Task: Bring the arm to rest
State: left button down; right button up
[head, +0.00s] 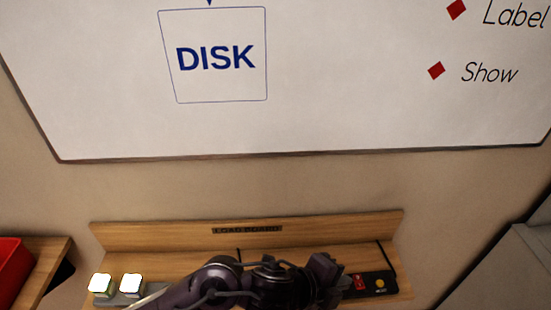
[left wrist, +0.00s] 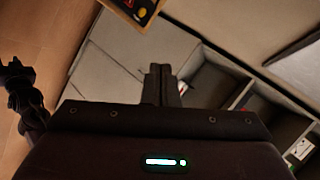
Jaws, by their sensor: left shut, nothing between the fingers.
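My left arm comes in at the bottom of the head view, and its gripper (head: 328,278) hangs in front of a wooden board. In the left wrist view the two fingers of the left gripper (left wrist: 161,84) are together, with nothing between them. They point over grey surfaces and stand apart from the things around them. My right gripper does not show clearly in either view.
The wooden board (head: 160,236) carries two white lit blocks (head: 131,284) and a black panel (head: 377,284) with a red switch and a yellow button. A red bin (head: 12,268) stands at left. A whiteboard (head: 330,90) hangs above. Open grey compartments (left wrist: 208,78) show in the wrist view.

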pick_arm(q)
jog(key=w+a+r+n+t+y, duration=0.1)
jog(key=w+a+n+t+y, duration=0.15)
jog(key=a+n, duration=0.5)
jog(key=w+a+r+n+t+y, duration=0.1)
jog(key=w+a+n+y, duration=0.15)
jog(key=a+n, duration=0.5)
jog(key=s+a+f+n+g+y, duration=0.2)
jog(key=s+a+f+n, duration=0.25)
jog(key=a, duration=0.35)
jog(key=s+a+f+n+g+y, duration=0.25)
jog(key=s+a+n, duration=0.35)
jog(key=a, duration=0.3)
notch_tip(320, 180, down, 33)
jog(key=s+g+b, duration=0.1)
jog(key=s+b, duration=0.1)
jog(key=b, duration=0.1)
jog(key=s+a+f+g+b, duration=0.1)
jog(key=s+a+f+b, duration=0.2)
jog(key=s+f, duration=1.7)
jog(key=shift+a+f+g, duration=0.3)
jog(key=shift+a+f, duration=0.05)
jog(key=shift+f, duration=0.5)
